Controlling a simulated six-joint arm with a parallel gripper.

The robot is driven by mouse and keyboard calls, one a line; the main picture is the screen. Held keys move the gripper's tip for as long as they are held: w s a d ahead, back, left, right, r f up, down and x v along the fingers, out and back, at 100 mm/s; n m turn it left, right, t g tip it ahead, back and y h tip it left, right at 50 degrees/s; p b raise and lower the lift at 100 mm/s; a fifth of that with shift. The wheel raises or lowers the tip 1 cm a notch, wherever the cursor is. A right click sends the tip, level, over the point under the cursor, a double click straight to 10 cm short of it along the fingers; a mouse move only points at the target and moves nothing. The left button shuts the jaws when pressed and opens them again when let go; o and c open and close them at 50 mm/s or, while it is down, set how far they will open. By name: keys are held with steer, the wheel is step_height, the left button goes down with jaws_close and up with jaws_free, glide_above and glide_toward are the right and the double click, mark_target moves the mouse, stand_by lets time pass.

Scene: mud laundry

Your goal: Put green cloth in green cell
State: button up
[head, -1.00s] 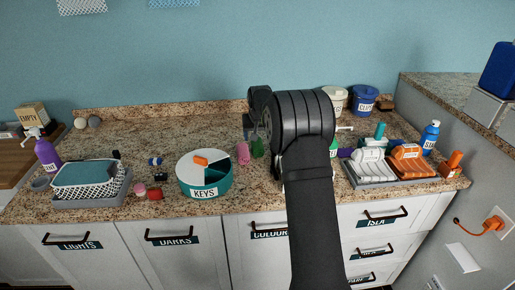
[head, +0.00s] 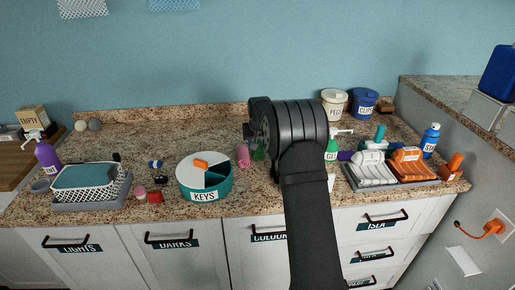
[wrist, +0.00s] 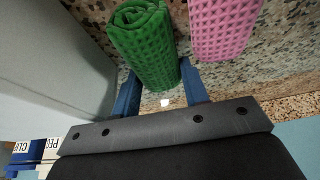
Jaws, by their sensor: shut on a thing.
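The rolled green cloth (wrist: 145,45) sits between the two blue fingers of my gripper (wrist: 160,76) in the wrist view, and the jaws are shut on it. In the head view a small part of the green cloth (head: 259,154) shows at the left edge of my arm, low over the counter; the arm hides the jaws. I cannot tell whether the cloth touches the counter. A pink rolled cloth (wrist: 222,28) lies beside it, also seen in the head view (head: 243,155). I cannot make out a green cell for certain.
A round teal KEYS box (head: 205,195) with an open wedge stands left of my gripper. A grey tray (head: 378,185) with white and orange racks lies at right. A green-labelled pump bottle (head: 332,150) stands close behind my arm. A basket (head: 88,188) is far left.

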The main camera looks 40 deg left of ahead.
mark_target(259, 143)
step_height(259, 143, up, 9)
steer(key=shift+r, duration=0.1)
steer(key=shift+w+d+r, duration=0.1)
steer(key=shift+d+r, duration=0.2)
steer(key=d+m+h, duration=0.1)
steer(key=d+m, duration=0.2)
steer(key=w+d+m+t+h, duration=0.1)
steer(key=d+m, duration=0.2)
steer(key=d, duration=0.1)
steer(key=w+d+r+m+h, duration=0.1)
steer(key=d+m, duration=0.2)
steer(key=shift+d+m, duration=0.3)
steer(key=s+d+r+m+g+h, duration=0.2)
steer(key=d+r+m+g, duration=0.15)
steer(key=d+m, duration=0.95)
steer(key=s+d+r+m+g+h, duration=0.2)
steer(key=d+m+g, duration=0.2)
steer(key=d+m, duration=0.95)
steer(key=shift+y, duration=0.3)
steer(key=shift+w+a+f, duration=0.1)
steer(key=shift+a+f, duration=5.4)
steer(key=shift+a, duration=0.15)
